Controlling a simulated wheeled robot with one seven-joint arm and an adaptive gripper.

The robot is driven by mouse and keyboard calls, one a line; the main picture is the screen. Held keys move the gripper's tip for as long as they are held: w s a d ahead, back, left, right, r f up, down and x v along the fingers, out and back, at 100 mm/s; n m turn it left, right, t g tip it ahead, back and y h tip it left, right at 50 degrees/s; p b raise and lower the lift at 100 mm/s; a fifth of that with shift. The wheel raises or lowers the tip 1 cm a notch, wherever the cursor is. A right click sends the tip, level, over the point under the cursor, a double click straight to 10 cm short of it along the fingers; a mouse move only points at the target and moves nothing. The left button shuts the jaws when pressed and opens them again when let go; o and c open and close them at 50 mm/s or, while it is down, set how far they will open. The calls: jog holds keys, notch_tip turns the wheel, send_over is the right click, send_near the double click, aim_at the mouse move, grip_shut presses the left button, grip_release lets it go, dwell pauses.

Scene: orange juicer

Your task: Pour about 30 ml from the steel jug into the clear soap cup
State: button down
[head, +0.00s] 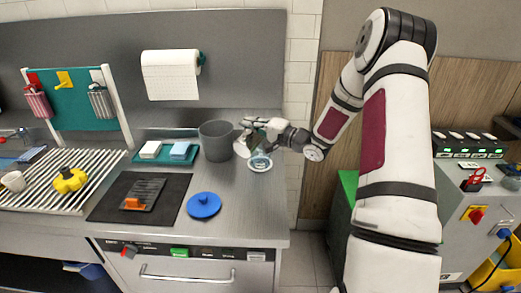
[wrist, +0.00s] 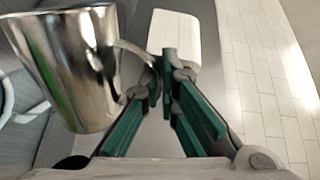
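My gripper (head: 257,132) is over the right end of the steel counter. In the wrist view my gripper (wrist: 165,85) has its green-padded fingers closed on the handle of the steel jug (wrist: 75,65). The jug hangs to the left of the fingers there; its inside and contents are not visible. In the head view the steel jug (head: 242,148) is small and partly hidden by the gripper, and looks tilted. The clear soap cup (head: 260,162) stands on the counter just below and right of the jug, as a pale ring with a bluish middle. Its liquid level cannot be told.
A grey bin (head: 216,140) stands close left of the jug. A teal tray (head: 165,154) holds a white and a blue block. A blue lid (head: 204,205) lies nearer the front. A paper roll (head: 170,75) hangs on the back wall. The front right counter is clear.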

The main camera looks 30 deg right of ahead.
jog(key=shift+a, duration=0.2)
dwell(0.5)
jog(key=shift+w+d+f+m, duration=0.15)
jog(key=shift+d+f+m, duration=0.25)
jog(key=shift+m, duration=0.4)
dwell(0.8)
